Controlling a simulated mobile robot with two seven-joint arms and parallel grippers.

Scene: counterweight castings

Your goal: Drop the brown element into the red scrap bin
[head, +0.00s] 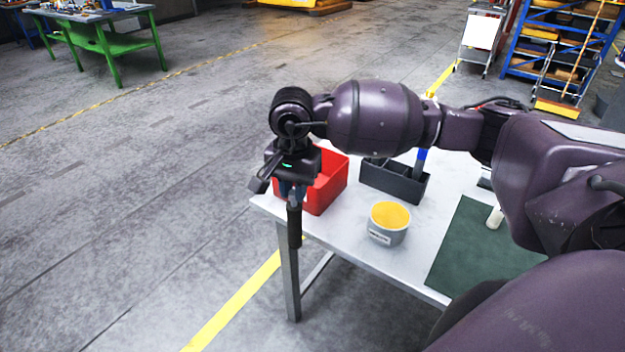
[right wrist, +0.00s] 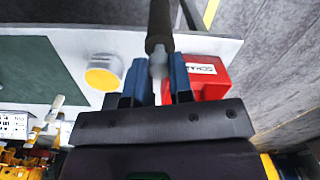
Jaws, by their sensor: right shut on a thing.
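The brown element (head: 294,226) is a dark, slim cylinder with a paler end. My right gripper (head: 292,190) is shut on that paler end, and the element hangs down in front of the table's near left corner. In the right wrist view the element (right wrist: 159,27) sticks out from between the blue fingers (right wrist: 159,85). The red scrap bin (head: 331,184) stands on the table just behind and right of the gripper, partly hidden by it. The bin's label shows in the right wrist view (right wrist: 203,69). The element appears outside the bin's opening. My left gripper is not in view.
A grey pot with yellow inside (head: 388,224), a dark divided caddy (head: 396,182) and a green mat (head: 484,243) are on the white table (head: 424,258). The floor left of the table is clear. A blue shelf rack (head: 566,45) stands far back.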

